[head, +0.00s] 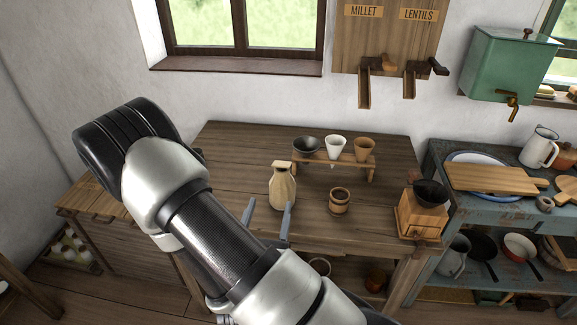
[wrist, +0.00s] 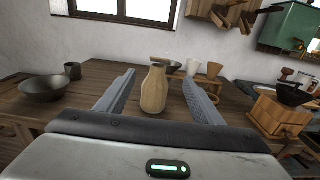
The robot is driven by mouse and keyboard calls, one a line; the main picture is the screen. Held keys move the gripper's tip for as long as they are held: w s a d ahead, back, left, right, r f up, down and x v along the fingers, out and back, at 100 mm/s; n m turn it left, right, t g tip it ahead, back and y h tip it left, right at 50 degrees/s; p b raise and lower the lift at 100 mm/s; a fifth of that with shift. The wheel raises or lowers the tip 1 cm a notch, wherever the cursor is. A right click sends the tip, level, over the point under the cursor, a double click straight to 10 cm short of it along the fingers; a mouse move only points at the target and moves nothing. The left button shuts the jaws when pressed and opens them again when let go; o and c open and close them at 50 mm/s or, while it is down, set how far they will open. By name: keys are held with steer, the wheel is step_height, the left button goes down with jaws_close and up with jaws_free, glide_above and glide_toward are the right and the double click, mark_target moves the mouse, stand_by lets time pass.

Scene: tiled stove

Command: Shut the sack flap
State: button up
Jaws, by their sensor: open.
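A small tan sack (head: 283,190) stands upright on the wooden table (head: 235,150). It has a narrow neck, and a pale flat piece at its top looks like the flap (head: 281,164); whether it lies open or folded over is too small to tell. In the wrist view the sack (wrist: 154,92) stands in the middle, beyond and between the two grey fingers, with the pale top piece (wrist: 161,61) tilted. My gripper (head: 269,208) is open and empty, on the near side of the sack. It also shows in the wrist view (wrist: 158,77), fingers wide apart.
A wooden cup (head: 340,201) stands right of the sack. A grinder (head: 421,215) is at the right edge. A dark bowl (wrist: 44,88) and cup (wrist: 73,70) are at left. Dispensers (head: 388,75) hang above.

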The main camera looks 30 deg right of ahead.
mark_target(281, 166)
steer(key=x, duration=1.7)
steer(key=shift+w+d, duration=0.15)
steer(key=shift+c, duration=0.2)
